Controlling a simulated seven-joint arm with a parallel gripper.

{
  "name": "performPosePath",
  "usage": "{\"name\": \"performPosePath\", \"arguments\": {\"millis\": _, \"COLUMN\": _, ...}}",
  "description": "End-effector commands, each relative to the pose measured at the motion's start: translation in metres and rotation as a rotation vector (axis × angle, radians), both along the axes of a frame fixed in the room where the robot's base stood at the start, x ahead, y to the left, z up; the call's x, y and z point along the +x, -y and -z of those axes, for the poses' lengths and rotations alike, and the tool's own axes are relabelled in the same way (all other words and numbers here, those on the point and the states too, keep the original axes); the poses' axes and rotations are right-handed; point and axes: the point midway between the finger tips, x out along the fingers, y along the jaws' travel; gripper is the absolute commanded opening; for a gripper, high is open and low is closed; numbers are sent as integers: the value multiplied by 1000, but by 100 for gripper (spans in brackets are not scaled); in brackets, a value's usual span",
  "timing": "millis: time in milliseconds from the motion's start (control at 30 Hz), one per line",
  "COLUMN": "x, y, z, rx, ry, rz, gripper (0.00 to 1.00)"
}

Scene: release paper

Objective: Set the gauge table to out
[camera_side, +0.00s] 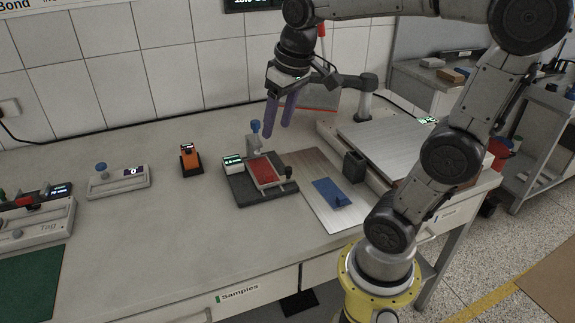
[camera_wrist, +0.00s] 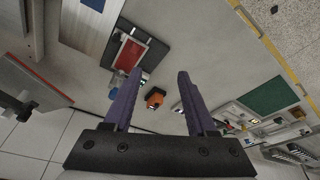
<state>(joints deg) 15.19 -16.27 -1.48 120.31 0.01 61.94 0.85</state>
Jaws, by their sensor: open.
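The gauge (camera_side: 256,140) stands on a dark grey base with a blue knob on top and a small lit display (camera_side: 233,161) at its left. The gauge table (camera_side: 264,171) is a red plate in a pale frame on that base, with a dark knob at its right end. The red table also shows in the wrist view (camera_wrist: 130,54), up and left of the fingers. My gripper (camera_side: 278,131) is open and empty, its purple fingers pointing down above the bench near the gauge. I cannot tell the table's exact travel position.
An orange device (camera_side: 190,160) and a box with a blue knob (camera_side: 118,181) stand left. The front bench middle is clear.

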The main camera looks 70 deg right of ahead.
Motion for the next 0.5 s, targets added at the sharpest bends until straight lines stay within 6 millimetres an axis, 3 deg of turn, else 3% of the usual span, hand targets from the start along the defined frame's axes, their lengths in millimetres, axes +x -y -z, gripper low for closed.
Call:
{"name": "performPosePath", "arguments": {"millis": 100, "x": 24, "y": 41, "z": 13, "rx": 28, "ry": -83, "rz": 111, "gripper": 57}}
{"name": "performPosePath", "arguments": {"millis": 300, "x": 42, "y": 102, "z": 46, "rx": 78, "ry": -186, "rz": 259, "gripper": 57}}
{"name": "performPosePath", "arguments": {"millis": 500, "x": 35, "y": 132, "z": 72, "rx": 115, "ry": -246, "rz": 339, "gripper": 57}}
